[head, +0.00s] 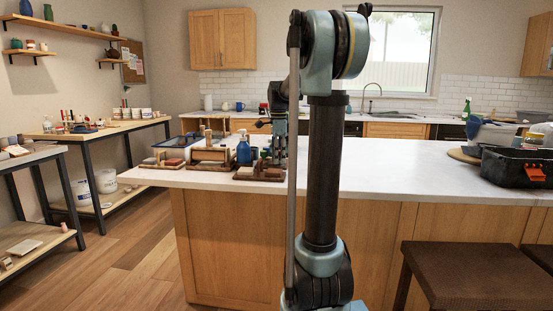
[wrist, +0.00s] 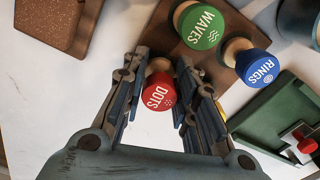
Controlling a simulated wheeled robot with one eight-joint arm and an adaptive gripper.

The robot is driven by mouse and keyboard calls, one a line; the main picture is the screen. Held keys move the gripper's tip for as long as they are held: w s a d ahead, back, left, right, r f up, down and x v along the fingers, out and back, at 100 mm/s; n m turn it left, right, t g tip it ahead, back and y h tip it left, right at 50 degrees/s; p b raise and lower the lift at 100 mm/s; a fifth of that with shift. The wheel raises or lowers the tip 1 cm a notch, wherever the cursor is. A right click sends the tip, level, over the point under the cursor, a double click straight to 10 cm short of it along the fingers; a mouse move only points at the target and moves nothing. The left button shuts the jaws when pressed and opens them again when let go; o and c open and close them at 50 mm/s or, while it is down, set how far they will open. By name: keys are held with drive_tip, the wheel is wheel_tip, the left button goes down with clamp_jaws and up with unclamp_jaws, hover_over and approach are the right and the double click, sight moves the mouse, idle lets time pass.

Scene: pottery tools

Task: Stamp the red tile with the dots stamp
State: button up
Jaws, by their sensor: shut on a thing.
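The dots stamp (wrist: 158,92) has a red top marked DOTS, seen from above in the wrist view. My gripper (wrist: 161,72) has its fingers on both sides of the stamp and is shut on it. Its base is mostly hidden, so I cannot tell whether it touches the stand. In the head view my gripper (head: 277,125) is over the counter's left part, partly behind my arm. A reddish tile (head: 172,162) lies on a board at the counter's left end. A speckled brown slab (wrist: 52,22) shows at the wrist view's upper left; I cannot tell if it is that tile.
A green tray-like thing (wrist: 258,118) is at right. A blue bottle (head: 243,150) and wooden racks crowd the counter (head: 400,170); its middle is clear.

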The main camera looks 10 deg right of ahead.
drive_tip(key=shift+f, duration=0.2)
drive_tip(key=o, duration=1)
drive_tip(key=shift+o, duration=0.2)
